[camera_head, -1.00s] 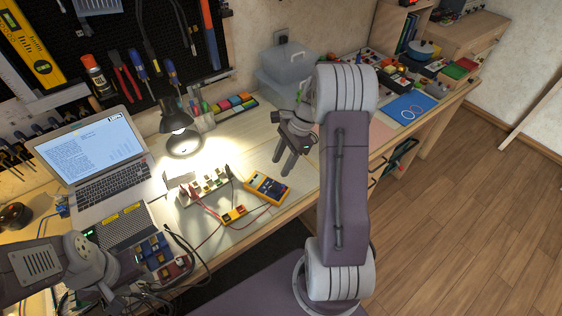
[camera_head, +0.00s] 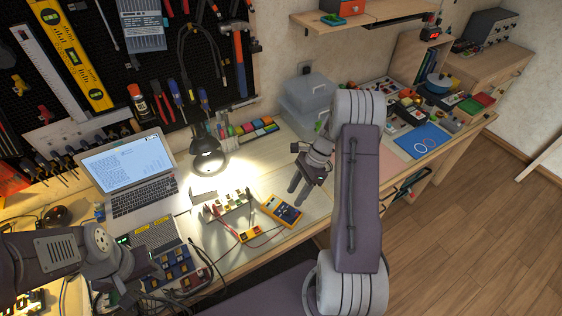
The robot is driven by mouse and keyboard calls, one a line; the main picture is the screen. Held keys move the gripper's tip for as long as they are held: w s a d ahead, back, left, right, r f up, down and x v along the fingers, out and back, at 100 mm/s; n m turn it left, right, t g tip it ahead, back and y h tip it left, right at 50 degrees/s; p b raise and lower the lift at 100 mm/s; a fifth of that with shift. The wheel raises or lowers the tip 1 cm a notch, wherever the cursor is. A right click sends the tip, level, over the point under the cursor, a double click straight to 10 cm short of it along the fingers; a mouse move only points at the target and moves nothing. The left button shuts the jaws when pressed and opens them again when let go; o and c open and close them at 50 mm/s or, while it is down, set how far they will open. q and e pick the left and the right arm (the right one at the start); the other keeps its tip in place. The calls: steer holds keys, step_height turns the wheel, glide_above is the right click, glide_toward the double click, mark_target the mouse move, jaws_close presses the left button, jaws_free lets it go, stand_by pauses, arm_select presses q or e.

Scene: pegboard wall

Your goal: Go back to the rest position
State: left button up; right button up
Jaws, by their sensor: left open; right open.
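My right gripper (camera_head: 298,187) hangs above the workbench (camera_head: 318,200), its two dark fingers apart and pointing down, with nothing between them. It is just above and right of the yellow multimeter (camera_head: 282,209) in the picture. My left gripper (camera_head: 140,268) is at the lower left, over the front part of the bench beside the blue component bins (camera_head: 178,262). Its fingers are dark and hard to make out against the clutter, and I see nothing held in it.
A laptop (camera_head: 128,170) stands open, with a lit desk lamp (camera_head: 207,150) to its right. Clear plastic boxes (camera_head: 308,98) stand behind my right arm. A shelf (camera_head: 350,22) juts from the wall. Cables lie near my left gripper. The floor (camera_head: 450,230) at right is clear.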

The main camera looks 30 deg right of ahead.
steer(key=shift+a, duration=0.1)
steer(key=s+a+r+n+h, duration=0.2)
steer(key=a+r+n, duration=0.5)
steer(key=a+r, duration=0.35)
steer(key=s+f+n+t+h, duration=0.2)
steer(key=s+n, duration=0.6)
steer(key=n, duration=0.4)
steer(key=shift+s+d+f+h, duration=0.15)
steer(key=shift+s+d+h, duration=0.1)
steer(key=shift+h, duration=0.45)
steer(key=shift+d, duration=0.1)
